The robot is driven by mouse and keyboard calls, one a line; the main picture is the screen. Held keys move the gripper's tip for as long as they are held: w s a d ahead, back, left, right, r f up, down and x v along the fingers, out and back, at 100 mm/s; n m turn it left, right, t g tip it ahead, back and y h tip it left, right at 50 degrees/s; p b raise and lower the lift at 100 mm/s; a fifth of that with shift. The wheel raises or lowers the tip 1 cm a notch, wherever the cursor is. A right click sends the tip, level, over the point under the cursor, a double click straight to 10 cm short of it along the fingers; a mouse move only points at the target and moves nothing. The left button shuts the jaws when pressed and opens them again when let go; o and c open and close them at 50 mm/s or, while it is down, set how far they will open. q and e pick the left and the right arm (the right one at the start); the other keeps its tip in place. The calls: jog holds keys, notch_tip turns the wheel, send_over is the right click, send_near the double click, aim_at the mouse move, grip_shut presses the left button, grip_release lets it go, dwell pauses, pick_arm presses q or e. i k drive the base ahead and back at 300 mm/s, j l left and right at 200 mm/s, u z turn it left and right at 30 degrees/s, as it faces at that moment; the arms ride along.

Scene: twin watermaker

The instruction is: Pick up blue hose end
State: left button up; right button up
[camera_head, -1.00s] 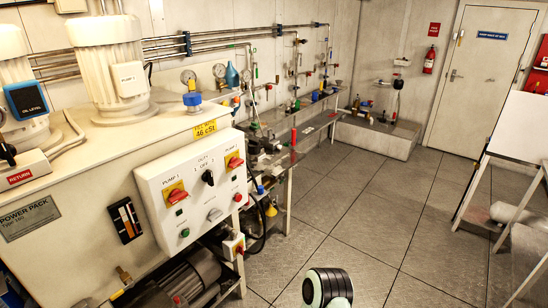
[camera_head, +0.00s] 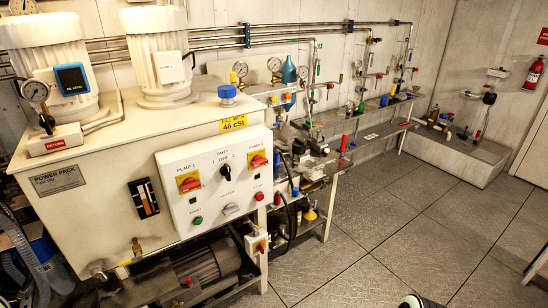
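I cannot pick out a blue hose end for certain. Grey-blue hoses (camera_head: 22,250) curve down at the lower left edge, beside a blue container (camera_head: 47,262); their ends are not clear. A black hose (camera_head: 291,213) loops down beside the power pack's right side. Neither gripper is in view. Only a small rounded black-and-white part, probably of my own arm, shows at the bottom edge right of the middle.
The cream power pack (camera_head: 95,190) with its white control panel (camera_head: 222,182) fills the left. A bench (camera_head: 362,150) with valves and fittings runs along the back wall. A low plinth (camera_head: 455,157) stands at the back right. The tiled floor (camera_head: 400,230) is clear.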

aim_at(276, 155)
jog(key=l, duration=0.55)
jog(key=u, duration=0.55)
jog(key=i+l+u, duration=0.2)
jog(key=u, duration=0.15)
jog(key=i+l+u, duration=0.1)
jog(key=l+u, duration=0.25)
jog(key=i+l+u, duration=0.1)
jog(key=l+u, duration=0.2)
jog(key=i+l+u, duration=0.2)
jog(key=l, duration=0.3)
jog(key=l+u, duration=0.2)
jog(key=l, duration=0.35)
jog(key=l+u, duration=0.1)
jog(key=l, duration=1)
